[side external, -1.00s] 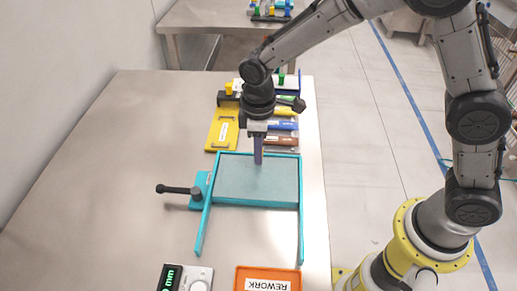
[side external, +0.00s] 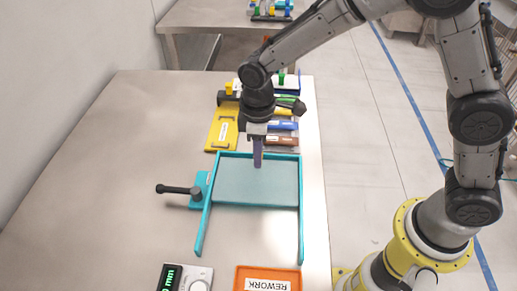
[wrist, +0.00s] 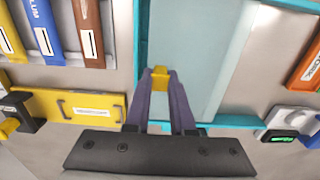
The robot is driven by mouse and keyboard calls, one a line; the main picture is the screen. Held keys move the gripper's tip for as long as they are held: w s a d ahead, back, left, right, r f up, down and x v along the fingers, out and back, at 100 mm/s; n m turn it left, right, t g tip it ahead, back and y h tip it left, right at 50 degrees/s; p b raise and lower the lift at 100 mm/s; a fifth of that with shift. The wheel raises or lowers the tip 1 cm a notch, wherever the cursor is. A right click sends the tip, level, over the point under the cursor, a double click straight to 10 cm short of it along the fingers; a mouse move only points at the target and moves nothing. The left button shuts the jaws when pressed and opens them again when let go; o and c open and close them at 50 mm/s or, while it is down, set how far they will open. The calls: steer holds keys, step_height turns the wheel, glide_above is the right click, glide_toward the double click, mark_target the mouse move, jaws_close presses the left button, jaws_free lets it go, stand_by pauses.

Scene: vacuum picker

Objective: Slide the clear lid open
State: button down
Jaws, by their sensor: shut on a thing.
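The clear lid (side external: 240,190) lies as a flat, see-through grey-blue panel in a teal frame (side external: 303,230). Two teal rails of the frame run past the panel toward the near side. My gripper (side external: 258,165) points down at the far part of the lid. In the wrist view, the purple fingers of my gripper (wrist: 160,78) are shut on a small yellow tab (wrist: 160,73) near the lid's far edge. The lid (wrist: 192,50) shows past the tab. The tab is hidden by the fingers in the side view.
A teal clamp with a black knobbed handle (side external: 178,190) sits left of the frame. A yellow plate (side external: 222,130) and several coloured blocks lie behind it. An orange REWORK tray (side external: 268,271) and a gauge (side external: 199,280) stand in front. The left of the table is clear.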

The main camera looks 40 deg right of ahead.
steer(key=s+a, duration=0.8)
steer(key=a, duration=0.1)
steer(key=shift+s+r, duration=0.1)
steer(key=shift+s, duration=0.3)
steer(key=c, duration=0.8)
jaws_free()
steer(key=shift+o, duration=0.2)
steer(key=shift+d, duration=0.1)
step_height(320, 180, up, 14)
